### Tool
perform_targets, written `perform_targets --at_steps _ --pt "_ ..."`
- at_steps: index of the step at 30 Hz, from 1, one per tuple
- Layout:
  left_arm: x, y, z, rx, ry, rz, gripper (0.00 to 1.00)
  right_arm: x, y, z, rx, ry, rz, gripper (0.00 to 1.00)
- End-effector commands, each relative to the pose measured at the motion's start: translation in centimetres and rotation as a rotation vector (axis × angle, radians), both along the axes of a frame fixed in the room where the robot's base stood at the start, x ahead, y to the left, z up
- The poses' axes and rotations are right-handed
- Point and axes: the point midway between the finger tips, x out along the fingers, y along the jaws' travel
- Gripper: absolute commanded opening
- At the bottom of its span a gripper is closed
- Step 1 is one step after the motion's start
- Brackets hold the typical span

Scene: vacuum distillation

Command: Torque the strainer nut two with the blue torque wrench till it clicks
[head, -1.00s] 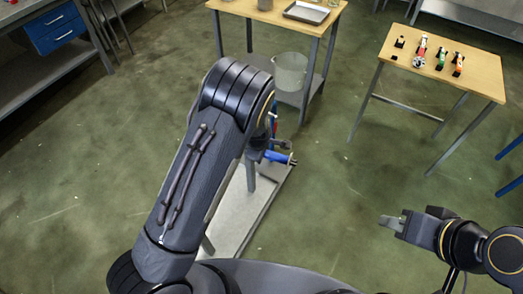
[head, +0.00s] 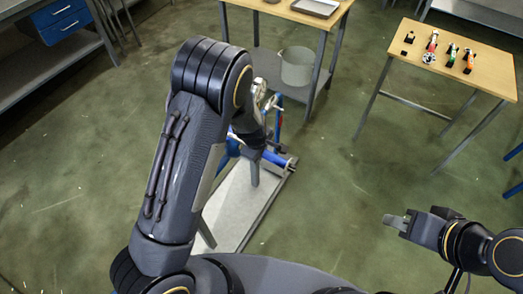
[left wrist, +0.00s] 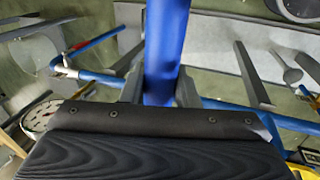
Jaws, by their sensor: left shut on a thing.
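In the left wrist view, my left gripper (left wrist: 160,88) is shut on a blue bar, which looks like the blue torque wrench (left wrist: 166,45). The wrench runs up and out of the picture, so its head is not seen. In the head view my left arm hides most of that gripper and the wrench. I cannot pick out strainer nut two. My right gripper (head: 394,222) hangs at the right, away from the pipework; its jaw gap is unclear.
A round dial gauge (left wrist: 40,116) is near the left gripper. A wooden table (head: 465,85) at the right holds several small coloured tools. Another table (head: 262,8) at the back has a grey bucket (head: 297,66) on its lower shelf. Floor between is clear.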

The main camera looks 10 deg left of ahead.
Motion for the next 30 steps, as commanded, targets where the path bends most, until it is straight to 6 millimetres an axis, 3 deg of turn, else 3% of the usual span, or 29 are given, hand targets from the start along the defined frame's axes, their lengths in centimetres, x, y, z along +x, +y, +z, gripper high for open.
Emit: perform_targets --at_steps 13,30 --pt "-2.4 1.3 -0.1 -0.003 -0.004 -0.160 0.00 0.0 0.0 -2.0 0.000 0.000 0.000 0.25" --pt "-3.3 1.9 -0.1 -0.003 -0.004 -0.227 0.00 0.0 0.0 -2.8 0.000 0.000 0.000 0.25"
